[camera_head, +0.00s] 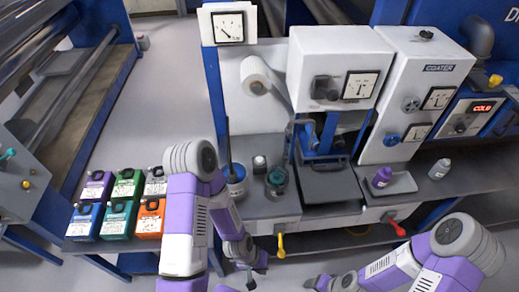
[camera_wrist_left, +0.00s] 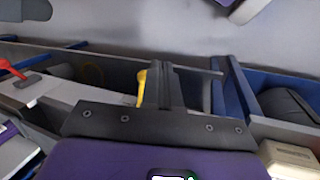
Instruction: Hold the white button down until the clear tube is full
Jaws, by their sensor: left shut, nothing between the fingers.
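I cannot make out a white button or a clear tube for certain in either view. A small white-topped round piece (camera_head: 259,162) stands on the bench; I cannot tell what it is. My left gripper (camera_head: 250,281) is low in front of the bench, below and left of a yellow handle (camera_head: 281,246). In the left wrist view its fingers (camera_wrist_left: 160,85) are shut and empty, with the yellow handle (camera_wrist_left: 141,88) just beside them in the picture. My right gripper (camera_head: 318,284) is at the bottom edge, partly cut off, and its fingers are unclear.
A red handle (camera_head: 397,228) sits on the bench front. Several coloured cases (camera_head: 118,217) stand at the left. A purple bottle (camera_head: 382,177) and a pale bottle (camera_head: 439,169) stand at the right. The coater machine (camera_head: 415,90) rises behind the bench.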

